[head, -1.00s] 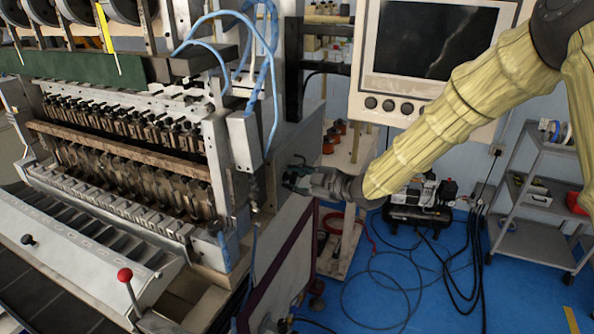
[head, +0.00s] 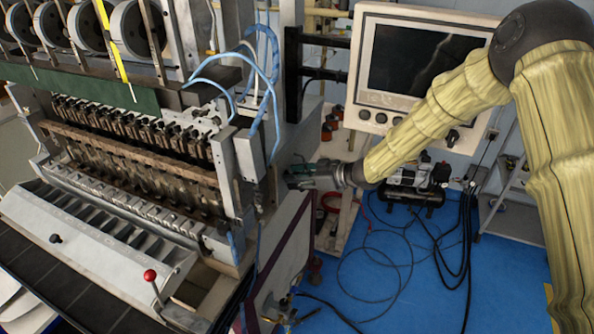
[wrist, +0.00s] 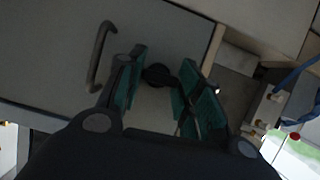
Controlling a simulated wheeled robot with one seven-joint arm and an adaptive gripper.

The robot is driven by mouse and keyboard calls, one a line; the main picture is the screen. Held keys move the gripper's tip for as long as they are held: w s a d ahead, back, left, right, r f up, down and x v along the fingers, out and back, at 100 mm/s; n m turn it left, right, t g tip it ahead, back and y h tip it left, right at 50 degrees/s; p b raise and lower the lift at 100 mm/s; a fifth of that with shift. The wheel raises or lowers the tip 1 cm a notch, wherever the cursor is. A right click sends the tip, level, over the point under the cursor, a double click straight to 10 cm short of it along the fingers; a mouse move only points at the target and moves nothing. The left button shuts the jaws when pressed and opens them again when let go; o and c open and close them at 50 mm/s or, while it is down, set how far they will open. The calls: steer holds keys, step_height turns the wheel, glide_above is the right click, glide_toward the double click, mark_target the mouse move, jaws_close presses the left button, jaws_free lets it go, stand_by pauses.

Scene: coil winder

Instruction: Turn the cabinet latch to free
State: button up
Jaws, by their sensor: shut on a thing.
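The cabinet latch (wrist: 158,76) is a small dark knob on a grey cabinet door (wrist: 60,50) in the wrist view. My gripper (wrist: 158,92) has its green-padded fingers on either side of the latch and is shut on it. In the head view my gripper (head: 300,178) is at the side of the winding machine, and the latch is hidden there. The latch's exact turn angle is hard to tell in the dark wrist view.
A bar handle (wrist: 100,55) is on the door left of the latch. The coil winder (head: 130,170) fills the left, with a red-knobbed lever (head: 150,276) at its front. A monitor (head: 425,65) hangs behind my arm. Hoses lie on the blue floor (head: 400,270).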

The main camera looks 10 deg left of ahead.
steer(key=shift+m+p, duration=0.3)
stand_by(0.4)
steer(key=o, duration=1)
steer(key=shift+o, duration=0.2)
steer(key=shift+d, duration=0.1)
steer(key=v, duration=0.7)
steer(key=shift+d, duration=0.1)
